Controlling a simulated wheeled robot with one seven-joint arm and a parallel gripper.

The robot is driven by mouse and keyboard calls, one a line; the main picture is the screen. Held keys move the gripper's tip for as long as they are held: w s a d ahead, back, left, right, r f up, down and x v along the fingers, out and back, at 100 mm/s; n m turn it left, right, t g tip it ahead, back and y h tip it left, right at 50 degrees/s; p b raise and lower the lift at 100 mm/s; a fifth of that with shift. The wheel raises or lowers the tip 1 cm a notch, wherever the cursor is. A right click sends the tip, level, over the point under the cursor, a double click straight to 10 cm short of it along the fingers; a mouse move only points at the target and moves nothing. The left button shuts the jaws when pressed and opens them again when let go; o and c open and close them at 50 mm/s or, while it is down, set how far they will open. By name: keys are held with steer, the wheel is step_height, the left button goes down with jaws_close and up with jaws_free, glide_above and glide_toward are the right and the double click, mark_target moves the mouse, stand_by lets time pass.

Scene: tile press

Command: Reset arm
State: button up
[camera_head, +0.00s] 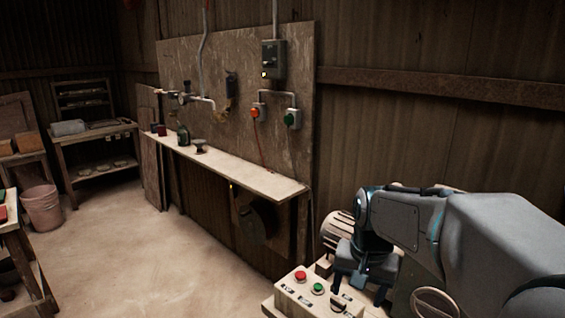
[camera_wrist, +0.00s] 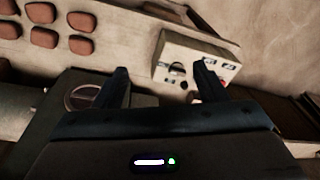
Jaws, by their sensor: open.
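My gripper (camera_head: 362,292) is at the lower right in the head view, on my arm that reaches in from the right edge. It points down, just above and behind a pale control box (camera_head: 292,300). The box has a red button (camera_head: 300,276), a green button (camera_head: 317,288) and a dark knob (camera_head: 338,303). In the wrist view my gripper (camera_wrist: 162,70) has its two dark fingers wide apart with nothing between them. The control box (camera_wrist: 172,52) lies beyond the fingers there, and the right finger overlaps part of it.
A handwheel (camera_wrist: 85,97) is by the left finger, and several reddish-brown tiles (camera_wrist: 42,14) lie upper left. A motor-like ribbed housing (camera_head: 337,230) stands behind my gripper. A wall bench (camera_head: 235,174) holds a bottle (camera_head: 183,135). The floor (camera_head: 150,250) at left is clear.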

steer(key=s+f+n+t, duration=0.1)
steer(key=s+n, duration=0.3)
steer(key=s, duration=0.9)
steer(key=shift+a+f, duration=0.2)
steer(key=shift+f, duration=0.6)
